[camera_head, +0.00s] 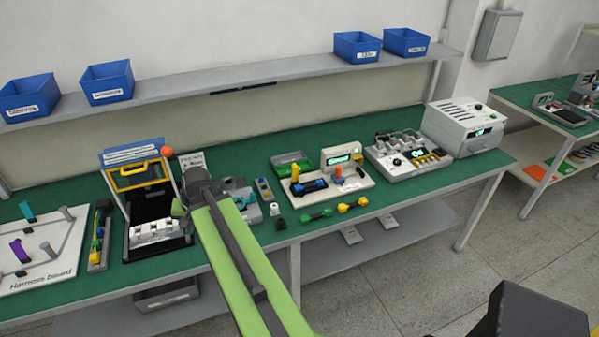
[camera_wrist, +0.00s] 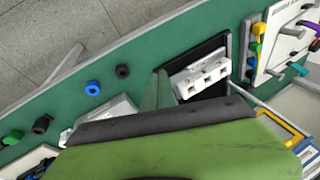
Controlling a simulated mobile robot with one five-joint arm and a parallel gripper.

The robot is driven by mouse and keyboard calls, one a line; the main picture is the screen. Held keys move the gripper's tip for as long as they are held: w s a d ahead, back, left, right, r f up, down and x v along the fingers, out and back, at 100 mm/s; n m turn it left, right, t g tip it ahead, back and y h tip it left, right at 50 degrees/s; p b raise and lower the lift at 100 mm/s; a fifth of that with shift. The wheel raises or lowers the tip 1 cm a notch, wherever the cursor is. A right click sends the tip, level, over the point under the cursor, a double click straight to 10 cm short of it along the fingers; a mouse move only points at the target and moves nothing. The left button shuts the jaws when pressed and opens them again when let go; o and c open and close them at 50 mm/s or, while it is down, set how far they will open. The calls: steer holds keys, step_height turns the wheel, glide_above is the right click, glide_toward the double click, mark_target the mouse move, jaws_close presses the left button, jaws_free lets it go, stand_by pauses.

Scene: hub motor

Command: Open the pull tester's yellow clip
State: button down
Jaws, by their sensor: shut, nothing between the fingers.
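Two bench devices could be the pull tester, and I cannot tell which. One is a white device (camera_head: 335,184) with a lit green display, an orange knob and a dark blue part. The other is a grey device (camera_head: 408,157) to its right with a black knob, a small display and yellow pieces (camera_head: 428,159) along its front. No yellow clip can be clearly told as open or shut. My gripper (camera_wrist: 155,90) is shut and empty, beside a white socket block (camera_wrist: 202,79). It is well left of both devices in the head view.
The white block (camera_head: 157,230) sits in a black tray with a yellow-framed lid (camera_head: 138,174) raised behind it. A harness board (camera_head: 38,250) lies far left. Loose green and yellow connectors (camera_head: 352,204) lie near the front edge. A grey box (camera_head: 465,127) stands at the right end.

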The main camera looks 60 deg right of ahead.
steer(key=s+d+m+t+h+b, duration=0.1)
steer(key=s+d+m, duration=0.15)
steer(key=d, duration=0.65)
steer(key=s+d+m+t+h+b, duration=0.15)
steer(key=d+m, duration=0.25)
steer(key=d, duration=0.6)
steer(key=s+d+r+m+t+h, duration=0.1)
steer(key=s+d+r+m+h, duration=0.1)
steer(key=s+d+m, duration=0.55)
steer(key=s+d+r+m+t+h, duration=0.1)
steer(key=s+d+r+m+h, duration=0.15)
steer(key=s+d, duration=0.9)
steer(key=b, duration=0.6)
glide_toward(296, 167)
steer(key=shift+n, duration=0.35)
steer(key=x, duration=0.6)
steer(key=shift+f, duration=0.15)
steer(key=shift+w+d, duration=0.15)
